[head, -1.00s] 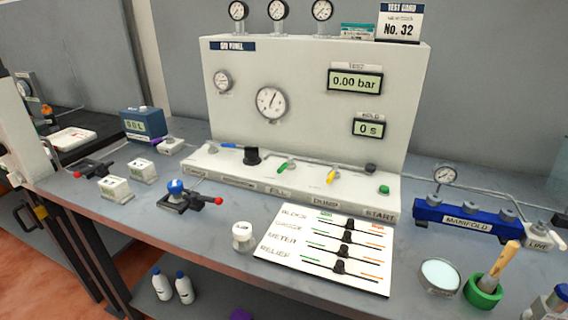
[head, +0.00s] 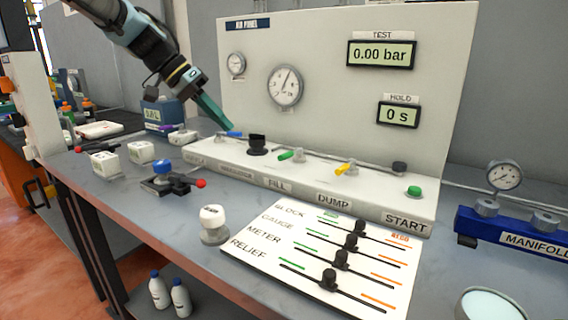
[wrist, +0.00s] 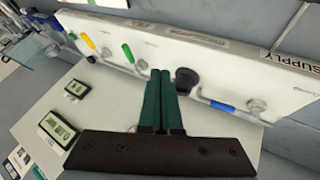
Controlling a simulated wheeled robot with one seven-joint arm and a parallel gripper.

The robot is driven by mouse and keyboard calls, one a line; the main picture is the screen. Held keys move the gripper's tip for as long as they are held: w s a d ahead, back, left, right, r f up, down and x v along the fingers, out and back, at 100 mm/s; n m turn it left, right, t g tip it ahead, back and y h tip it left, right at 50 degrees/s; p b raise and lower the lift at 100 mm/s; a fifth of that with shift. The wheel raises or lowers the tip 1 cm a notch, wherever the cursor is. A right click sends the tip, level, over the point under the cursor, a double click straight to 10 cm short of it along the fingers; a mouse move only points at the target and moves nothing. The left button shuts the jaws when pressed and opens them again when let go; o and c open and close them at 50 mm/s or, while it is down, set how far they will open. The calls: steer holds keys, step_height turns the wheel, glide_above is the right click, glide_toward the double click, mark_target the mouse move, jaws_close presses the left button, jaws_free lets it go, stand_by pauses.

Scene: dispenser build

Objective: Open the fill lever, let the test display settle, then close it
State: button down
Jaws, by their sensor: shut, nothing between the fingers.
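The fill lever is the green handle (head: 290,155) above the FILL label on the panel's ledge; it also shows in the wrist view (wrist: 128,53). The TEST display (head: 381,54) reads 0.00 bar. My gripper (head: 222,124) is shut and empty, with long green fingers, in front of the panel's left side near the blue supply lever (head: 228,134). In the wrist view my gripper (wrist: 161,74) points between the green lever and the black regulator knob (wrist: 186,78), apart from the green lever.
The yellow dump lever (head: 346,168) and the green START button (head: 414,191) are right of the fill lever. The HOLD display (head: 398,114) reads 0 s. A slider card (head: 262,245), a white knob (head: 212,222) and a red-tipped clamp (head: 175,181) occupy the bench in front.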

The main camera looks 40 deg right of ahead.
mark_target(291, 153)
steer(key=shift+s+d+r, duration=0.25)
steer(key=shift+s+d, duration=0.05)
steer(key=shift+d, duration=0.25)
steer(key=p+x, duration=0.1)
steer(key=x, duration=0.8)
steer(key=shift+s+d+f, duration=0.1)
steer(key=shift+s, duration=0.05)
steer(key=s, duration=0.1)
steer(key=s+d+p, duration=0.1)
steer(key=s, duration=0.1)
steer(key=shift+s+d, duration=0.2)
steer(key=shift+s, duration=0.25)
